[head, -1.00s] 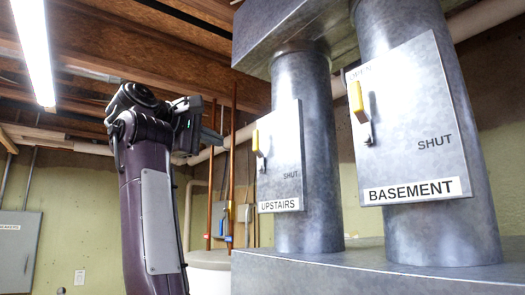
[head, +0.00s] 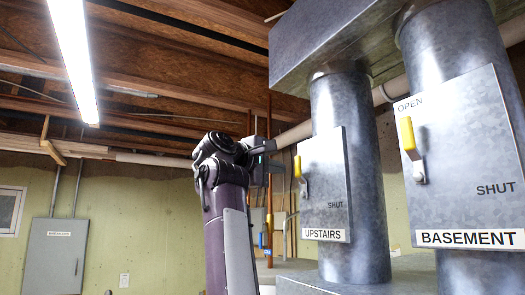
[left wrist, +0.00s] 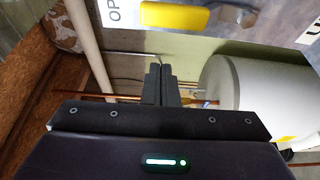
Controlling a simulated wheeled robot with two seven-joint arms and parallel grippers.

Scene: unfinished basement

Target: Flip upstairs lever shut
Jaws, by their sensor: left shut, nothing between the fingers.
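The upstairs lever (head: 298,166) has a yellow handle standing upright on a grey plate (head: 325,190) labelled UPSTAIRS, with SHUT at its lower right. The plate is on a round metal duct. My left gripper (head: 279,166) is just left of this lever in the head view, with a small gap in the picture. In the left wrist view its fingers (left wrist: 160,84) are together and empty. A yellow handle (left wrist: 172,16) shows beyond them at the top, beside the letters OP; no contact is visible. My right gripper is in neither view.
The basement lever (head: 408,138) stands upright on its larger plate (head: 460,165) at the right. Copper pipes and a white tank (left wrist: 250,85) are behind my left gripper. A grey breaker panel (head: 57,255) hangs on the far wall. Joists are overhead.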

